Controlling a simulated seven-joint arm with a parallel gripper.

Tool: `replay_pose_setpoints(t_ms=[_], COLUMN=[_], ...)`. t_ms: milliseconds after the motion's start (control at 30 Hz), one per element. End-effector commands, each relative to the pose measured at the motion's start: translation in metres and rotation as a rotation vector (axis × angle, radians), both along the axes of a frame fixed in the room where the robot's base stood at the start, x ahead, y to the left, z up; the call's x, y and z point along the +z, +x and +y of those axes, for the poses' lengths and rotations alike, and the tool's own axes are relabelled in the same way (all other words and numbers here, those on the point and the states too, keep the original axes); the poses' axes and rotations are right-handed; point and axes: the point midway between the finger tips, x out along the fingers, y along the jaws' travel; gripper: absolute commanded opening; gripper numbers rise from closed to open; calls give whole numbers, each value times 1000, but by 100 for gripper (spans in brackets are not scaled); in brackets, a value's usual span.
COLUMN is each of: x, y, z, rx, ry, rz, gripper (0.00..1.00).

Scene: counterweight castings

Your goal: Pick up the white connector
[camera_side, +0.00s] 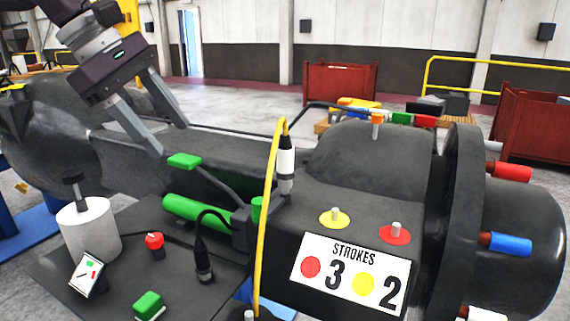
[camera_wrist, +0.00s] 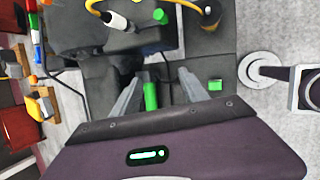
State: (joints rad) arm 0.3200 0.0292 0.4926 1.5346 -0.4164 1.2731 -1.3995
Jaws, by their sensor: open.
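A white connector (camera_side: 286,160) with black ends stands upright on the dark casting, a yellow cable looping from its top. It also shows in the wrist view (camera_wrist: 117,20), near the top edge. My gripper (camera_side: 172,139) is open and empty, above the casting to the left of this connector and apart from it. In the wrist view my gripper's two fingers (camera_wrist: 158,82) are spread, with a green cylinder (camera_wrist: 151,97) seen between them. Another white plug (camera_side: 484,314) shows at the lower right of the flange, cut off by the frame edge.
A green block (camera_side: 184,160) lies just below my fingertips. A black connector (camera_side: 203,262), a white cylinder (camera_side: 90,232) and a red knob (camera_side: 154,240) stand on the lower plate. A "STROKES" sign (camera_side: 350,275) is on the front. Red and blue plugs (camera_side: 511,243) project at right.

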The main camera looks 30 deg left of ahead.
Motion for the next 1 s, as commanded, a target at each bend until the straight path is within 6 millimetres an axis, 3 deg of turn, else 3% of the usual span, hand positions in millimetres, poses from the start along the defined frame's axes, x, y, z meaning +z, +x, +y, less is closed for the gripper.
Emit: replay_pose_setpoints(t_ms=[33, 100, 200, 300, 400, 800, 1000], x=[0, -1, -13, -24, -31, -90, -95], y=[37, 77, 108, 118, 121, 138, 141], z=[-15, -43, -89, -118, -131, -147, -147], rx=[165, 404, 637, 753, 797, 804, 803], ry=[-57, -133, -182, -196, -201, -203, -204], rz=[72, 163, 246, 284, 298, 301, 297], gripper=[51, 51, 51, 51, 51, 51, 51])
